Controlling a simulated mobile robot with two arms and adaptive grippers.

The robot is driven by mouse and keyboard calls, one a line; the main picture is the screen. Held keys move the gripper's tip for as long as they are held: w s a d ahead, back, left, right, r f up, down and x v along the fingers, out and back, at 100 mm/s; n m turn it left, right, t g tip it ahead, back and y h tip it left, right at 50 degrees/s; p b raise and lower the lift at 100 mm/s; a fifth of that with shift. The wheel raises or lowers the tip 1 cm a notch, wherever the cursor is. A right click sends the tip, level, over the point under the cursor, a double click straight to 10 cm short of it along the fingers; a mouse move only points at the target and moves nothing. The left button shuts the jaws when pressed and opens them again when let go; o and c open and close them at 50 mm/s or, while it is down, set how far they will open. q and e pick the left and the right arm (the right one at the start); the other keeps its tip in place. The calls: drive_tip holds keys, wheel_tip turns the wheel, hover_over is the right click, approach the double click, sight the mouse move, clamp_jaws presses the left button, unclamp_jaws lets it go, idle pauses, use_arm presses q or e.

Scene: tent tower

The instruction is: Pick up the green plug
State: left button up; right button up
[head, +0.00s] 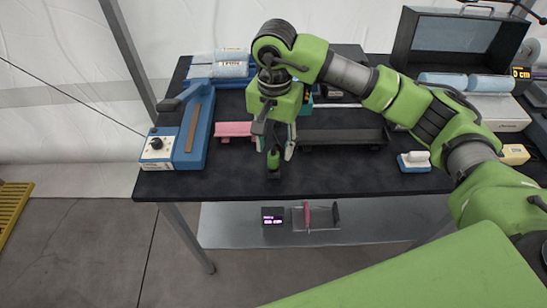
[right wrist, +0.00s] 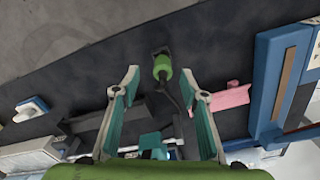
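The green plug (head: 273,158) stands near the front edge of the dark table, at a small black block (head: 273,173). In the right wrist view the plug (right wrist: 162,67) shows a round green body with a dark cable trailing from it. My right gripper (head: 275,150) is above the plug and pointing down, with its fingers apart. In the right wrist view the open fingers (right wrist: 163,78) flank the line to the plug and nothing is between the pads. I cannot tell the exact gap to the plug. My left gripper is not in view.
A blue device (head: 188,135) with a dial stands on the left of the table (head: 335,175). A pink part (head: 234,129) and a long dark tray (head: 343,138) lie behind the plug. A blue-and-white block (head: 414,161) sits right. The front strip between is clear.

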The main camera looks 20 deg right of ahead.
sight(274, 153)
drive_tip(key=f+p, duration=0.1)
drive_tip(key=f, duration=0.2)
drive_tip(key=f+p, duration=0.1)
drive_tip(key=shift+w+f+p, duration=0.3)
drive_tip(key=shift+w+f, duration=0.05)
drive_tip(key=shift+f, duration=0.35)
clamp_jaws()
